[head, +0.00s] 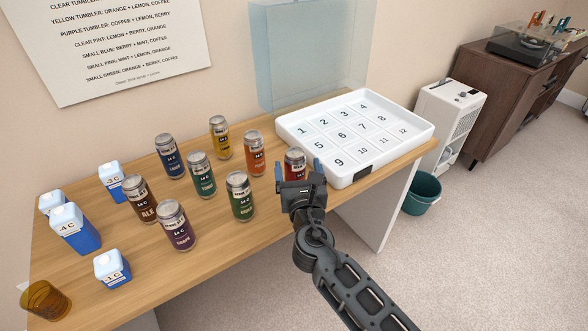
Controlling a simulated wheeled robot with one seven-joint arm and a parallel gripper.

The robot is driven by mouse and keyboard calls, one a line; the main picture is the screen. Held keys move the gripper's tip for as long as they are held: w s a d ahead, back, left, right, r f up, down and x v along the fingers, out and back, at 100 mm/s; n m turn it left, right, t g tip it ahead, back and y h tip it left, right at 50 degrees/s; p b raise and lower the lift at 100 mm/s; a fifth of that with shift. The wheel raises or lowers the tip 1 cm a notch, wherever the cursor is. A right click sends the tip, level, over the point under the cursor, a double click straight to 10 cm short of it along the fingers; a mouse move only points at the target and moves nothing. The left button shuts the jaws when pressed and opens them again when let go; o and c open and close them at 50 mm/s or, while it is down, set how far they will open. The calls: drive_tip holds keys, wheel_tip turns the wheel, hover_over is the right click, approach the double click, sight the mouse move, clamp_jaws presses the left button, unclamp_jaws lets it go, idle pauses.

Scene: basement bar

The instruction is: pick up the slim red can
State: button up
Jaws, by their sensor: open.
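A red can (294,158) with a silver top stands near the right end of the wooden table, close to the white tray's left corner. My gripper (299,174) is open, with its blue-tipped fingers to the left and right of the can in the picture. The gripper body hides the can's lower part. I cannot tell whether the fingers are around the can or still short of it. No grip on it shows.
An orange can (255,154) stands left of the red one, with a green can (240,197) nearer the front. Several other cans and blue-white cartons (76,231) fill the left. A numbered white tray (421,132) lies right; a teal bin (421,195) stands on the floor.

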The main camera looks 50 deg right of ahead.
drive_tip(key=x, duration=0.5)
drive_tip(key=shift+w+a, duration=0.1)
drive_tip(key=shift+w, duration=0.05)
drive_tip(key=c, duration=1.2)
drive_tip(key=shift+c, duration=0.3)
drive_tip(key=shift+r, duration=0.1)
